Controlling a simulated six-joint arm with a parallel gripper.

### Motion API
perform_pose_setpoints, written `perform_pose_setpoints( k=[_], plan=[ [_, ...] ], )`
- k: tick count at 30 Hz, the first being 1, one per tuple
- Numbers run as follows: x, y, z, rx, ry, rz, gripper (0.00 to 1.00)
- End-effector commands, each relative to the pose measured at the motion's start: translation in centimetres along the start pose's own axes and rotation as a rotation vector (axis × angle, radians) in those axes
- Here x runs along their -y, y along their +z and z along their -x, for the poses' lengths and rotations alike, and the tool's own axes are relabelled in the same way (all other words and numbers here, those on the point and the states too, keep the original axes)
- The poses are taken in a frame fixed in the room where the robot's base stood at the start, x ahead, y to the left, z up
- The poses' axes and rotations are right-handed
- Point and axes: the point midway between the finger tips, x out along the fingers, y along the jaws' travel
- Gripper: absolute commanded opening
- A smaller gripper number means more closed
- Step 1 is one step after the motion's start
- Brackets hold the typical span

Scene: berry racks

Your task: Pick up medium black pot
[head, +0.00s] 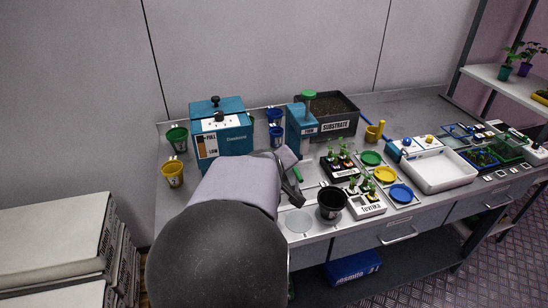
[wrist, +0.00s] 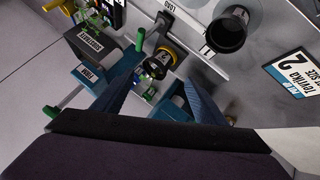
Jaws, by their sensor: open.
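A black pot (head: 332,204) stands upright at the front of the steel bench, its open top facing up. It also shows in the wrist view (wrist: 227,36), at the upper right, beyond the fingers. My gripper (head: 296,184) is in the head view just left of and behind the pot, apart from it. Its open fingers spread in the wrist view (wrist: 160,92), and the pot is not between them. A small dark object with a yellow part (wrist: 160,60) shows past the fingertips; I cannot tell what it is. My arm covers part of the bench in the head view.
A seedling tray (head: 340,167) sits behind the pot, and a labelled tray (head: 367,206) right of it. Green (head: 371,158), yellow (head: 385,174) and blue (head: 401,193) discs lie further right. A substrate box (head: 341,128) and a blue dispenser (head: 222,138) stand at the back.

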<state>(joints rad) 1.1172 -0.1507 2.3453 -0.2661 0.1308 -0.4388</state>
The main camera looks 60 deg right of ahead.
Motion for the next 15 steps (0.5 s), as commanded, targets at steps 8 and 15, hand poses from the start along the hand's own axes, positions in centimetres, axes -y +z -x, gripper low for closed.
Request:
perform_pose_setpoints(
  k=[8, 15],
  plan=[
    [-6.0, 0.6, -0.4, 0.183, -0.034, -0.032, 0.66],
    [-6.1, -1.6, -5.7, 0.278, -0.175, -0.243, 0.66]
  ],
)
